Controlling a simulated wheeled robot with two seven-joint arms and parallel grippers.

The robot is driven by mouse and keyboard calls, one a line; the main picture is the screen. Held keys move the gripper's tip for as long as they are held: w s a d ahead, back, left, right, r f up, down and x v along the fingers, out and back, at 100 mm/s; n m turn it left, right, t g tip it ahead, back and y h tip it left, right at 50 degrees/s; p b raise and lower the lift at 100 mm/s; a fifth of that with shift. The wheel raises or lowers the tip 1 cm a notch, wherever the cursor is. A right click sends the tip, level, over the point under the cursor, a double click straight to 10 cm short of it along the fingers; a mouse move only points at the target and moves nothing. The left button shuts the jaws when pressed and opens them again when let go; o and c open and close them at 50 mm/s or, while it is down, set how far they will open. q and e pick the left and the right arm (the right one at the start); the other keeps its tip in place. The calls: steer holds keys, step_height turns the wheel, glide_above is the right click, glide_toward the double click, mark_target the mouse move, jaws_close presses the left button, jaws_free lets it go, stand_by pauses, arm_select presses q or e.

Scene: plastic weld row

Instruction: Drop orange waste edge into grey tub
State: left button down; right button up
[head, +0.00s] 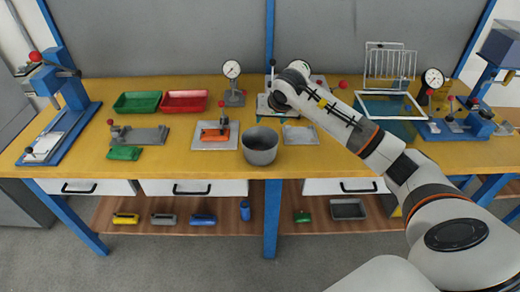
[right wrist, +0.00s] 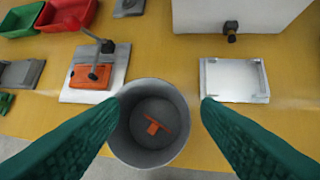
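The grey tub (head: 260,147) stands near the front edge of the yellow bench, and it also shows in the right wrist view (right wrist: 150,157). A small orange piece (right wrist: 154,125), which looks like the orange waste edge, lies inside the tub near its bottom. The head view does not show it. My right gripper (head: 276,118) is above the bench just behind the tub. In the right wrist view its two green fingers (right wrist: 160,108) are spread wide with nothing between them, the tub showing below. My left gripper is not in view.
Left of the tub, a clamp fixture (head: 215,134) holds an orange part (right wrist: 90,77). Right of it lies a pale tray-like plate (right wrist: 233,79). Green (head: 137,103) and red (head: 185,101) trays and a dial gauge (head: 232,70) stand behind.

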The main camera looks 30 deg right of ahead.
steer(key=shift+r, duration=0.1)
steer(key=b+v, duration=0.1)
steer(key=v, duration=1.1)
